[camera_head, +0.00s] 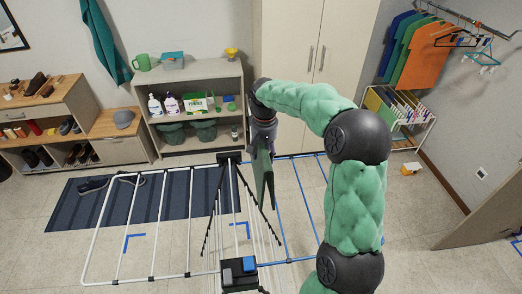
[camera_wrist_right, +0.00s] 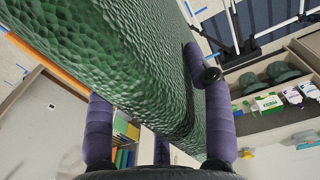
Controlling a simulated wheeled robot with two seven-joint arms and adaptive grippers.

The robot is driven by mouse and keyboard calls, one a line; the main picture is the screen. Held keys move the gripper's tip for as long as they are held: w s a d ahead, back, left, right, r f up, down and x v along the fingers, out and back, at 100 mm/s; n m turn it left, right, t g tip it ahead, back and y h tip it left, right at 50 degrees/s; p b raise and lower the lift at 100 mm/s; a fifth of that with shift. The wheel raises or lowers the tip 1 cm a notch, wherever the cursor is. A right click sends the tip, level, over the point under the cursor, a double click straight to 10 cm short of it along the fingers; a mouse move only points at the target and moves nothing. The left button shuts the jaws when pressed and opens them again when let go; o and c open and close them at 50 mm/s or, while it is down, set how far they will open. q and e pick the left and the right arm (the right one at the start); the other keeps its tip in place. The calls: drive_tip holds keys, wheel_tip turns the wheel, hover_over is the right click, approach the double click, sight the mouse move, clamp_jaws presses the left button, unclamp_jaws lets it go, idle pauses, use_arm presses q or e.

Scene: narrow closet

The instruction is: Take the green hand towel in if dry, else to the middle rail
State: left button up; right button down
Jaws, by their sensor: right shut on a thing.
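The green hand towel (camera_head: 264,182) hangs from my right gripper (camera_head: 263,132), above the middle of the drying rack (camera_head: 150,276) in the head view. My right gripper (camera_wrist_right: 150,90) is shut on the towel, which fills much of the wrist view (camera_wrist_right: 110,60) between the purple fingers. The towel's surface looks dark green and bumpy; I cannot tell whether it is dry. The rack has white rails on the left, blue rails on the right and a black frame in the middle. Whether the towel touches a rail is unclear. My left gripper is not in view.
A shelf (camera_head: 196,85) with bottles and boxes and a tall cabinet (camera_head: 312,40) stand behind. A smaller rack (camera_head: 408,118) with cloths is at the right, below hanging shirts (camera_head: 425,52). A teal cloth (camera_head: 106,42) hangs on the wall. A dark striped mat (camera_head: 70,205) lies under the rack.

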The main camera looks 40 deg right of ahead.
drive_tip(key=shift+w+a+f, duration=0.2)
drive_tip(key=shift+w+a, duration=0.25)
drive_tip(key=shift+a, duration=0.25)
drive_tip(key=w+a+f+b, duration=0.1)
drive_tip(key=w+a, duration=0.4)
drive_tip(key=a, duration=0.3)
drive_tip(key=shift+w+a+f, duration=0.15)
drive_tip(key=shift+a+f, duration=0.1)
drive_tip(key=shift+a, duration=0.05)
drive_tip(key=shift+f, duration=0.25)
drive_tip(key=shift+f+b, duration=0.95)
drive_tip(key=shift+f, duration=0.7)
